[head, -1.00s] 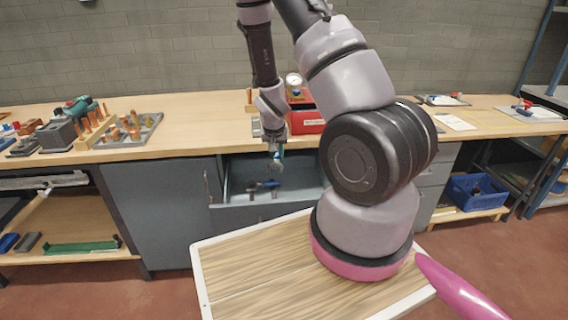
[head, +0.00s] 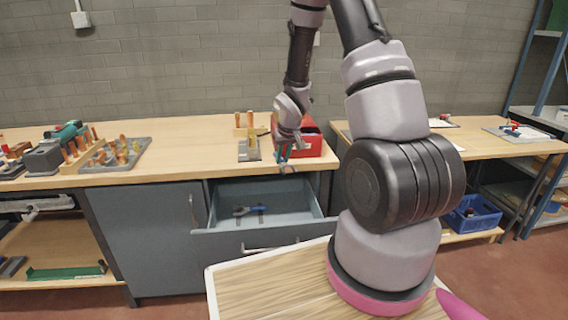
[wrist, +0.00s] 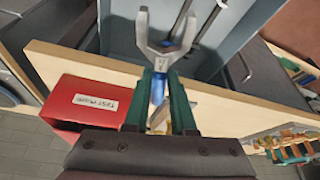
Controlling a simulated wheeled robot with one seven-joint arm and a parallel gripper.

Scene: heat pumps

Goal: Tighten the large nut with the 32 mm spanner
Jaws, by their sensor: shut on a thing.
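My gripper (wrist: 160,98) is shut on a spanner (wrist: 162,52). The spanner has a grey open-ended head and a blue section between my green fingers; its size marking cannot be read. In the head view, my gripper (head: 287,150) hangs by the bench's front edge, above the open drawer and beside the red box. The spanner's lower end (head: 283,168) shows just below it. I cannot make out the large nut in either view.
The open drawer (head: 262,238) holds other tools (head: 249,211). A red box (head: 312,140) stands at the bench's right end, beside a small fixture (head: 249,150). A block with copper pieces (head: 105,155) is further left. Bare bench top (head: 190,150) lies between.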

